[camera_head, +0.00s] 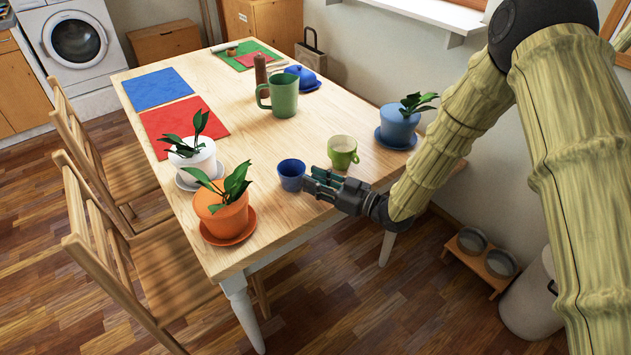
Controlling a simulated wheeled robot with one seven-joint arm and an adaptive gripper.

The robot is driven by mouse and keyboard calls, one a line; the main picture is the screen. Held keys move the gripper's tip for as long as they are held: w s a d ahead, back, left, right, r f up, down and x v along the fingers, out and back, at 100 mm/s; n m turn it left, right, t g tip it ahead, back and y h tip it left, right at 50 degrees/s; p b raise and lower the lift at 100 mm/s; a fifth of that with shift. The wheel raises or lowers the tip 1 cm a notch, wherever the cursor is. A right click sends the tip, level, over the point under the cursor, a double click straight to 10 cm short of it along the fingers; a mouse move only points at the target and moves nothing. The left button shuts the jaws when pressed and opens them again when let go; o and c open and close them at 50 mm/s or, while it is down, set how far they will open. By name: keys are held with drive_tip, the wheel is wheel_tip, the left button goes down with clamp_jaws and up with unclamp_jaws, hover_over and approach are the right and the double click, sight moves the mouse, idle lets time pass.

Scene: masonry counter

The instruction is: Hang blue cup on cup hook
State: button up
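The small blue cup (291,175) stands upright on the wooden table, near its front right edge. No handle of it shows; its right side is next to my gripper. My gripper (313,182) is low over the table, pointing left, with its fingertips at the right side of the blue cup. I cannot tell whether the fingers touch the cup or stand open around a part of it. I cannot make out a cup hook in this view.
A green cup (343,153) stands just behind my gripper. An orange potted plant (228,215), a white one (195,160) and a blue one (398,128) stand nearby. The table's middle (255,135) is clear.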

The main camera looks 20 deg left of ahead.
drive_tip(key=b+v, duration=0.1)
drive_tip(key=v, duration=1)
drive_tip(key=shift+d, duration=0.4)
drive_tip(key=shift+s, duration=0.15)
drive_tip(key=s+d+f+m+t+h, duration=0.1)
drive_tip(key=s+d+f+m+h, duration=0.3)
drive_tip(key=f, duration=0.4)
drive_tip(key=s+d+f+m+h, duration=0.35)
drive_tip(key=d+f, duration=0.25)
drive_tip(key=f, duration=0.2)
drive_tip(key=s+d+f+m+t+h, duration=0.1)
drive_tip(key=s+d+f+m+h, duration=0.3)
drive_tip(key=f, duration=0.3)
drive_tip(key=s+d+f+m+g+h, duration=0.1)
drive_tip(key=s+d+f+g+h, duration=0.1)
drive_tip(key=s+d, duration=0.3)
drive_tip(key=s+d+f+m+g+h, duration=0.1)
drive_tip(key=s+d+f+g+h, duration=0.1)
drive_tip(key=s, duration=0.9)
drive_tip(key=s+d+f+m+g+h, duration=0.2)
drive_tip(key=s+d+f, duration=0.1)
drive_tip(key=s+d, duration=0.4)
drive_tip(key=shift+s+d+f+g, duration=0.15)
drive_tip(key=shift+s+d+g, duration=0.15)
drive_tip(key=shift+s+d, duration=0.15)
